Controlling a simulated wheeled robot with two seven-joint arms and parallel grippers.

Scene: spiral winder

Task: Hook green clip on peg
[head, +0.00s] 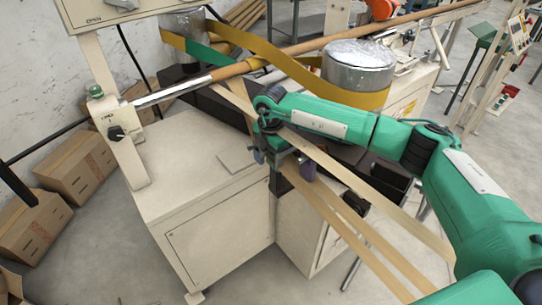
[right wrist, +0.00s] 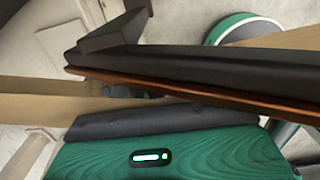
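I cannot make out for sure a green clip or its peg in either view. My right gripper (head: 282,168) hangs at the end of the green arm, over the pale strips beside the cream cabinet. In the right wrist view, a dark bar with an orange edge (right wrist: 190,80) crosses above a dark pad (right wrist: 160,121) on a green housing. A tan strip (right wrist: 45,98) runs in from the left toward the gap between them. The fingertips are not clear. My left gripper is not in view.
A cream cabinet (head: 220,225) stands at the centre. A post with a green button (head: 96,91) and a black knob (head: 116,133) rises at its left. A yellow belt (head: 270,52) wraps a metal drum (head: 357,65) behind my arm. Cardboard boxes (head: 75,168) stand at left.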

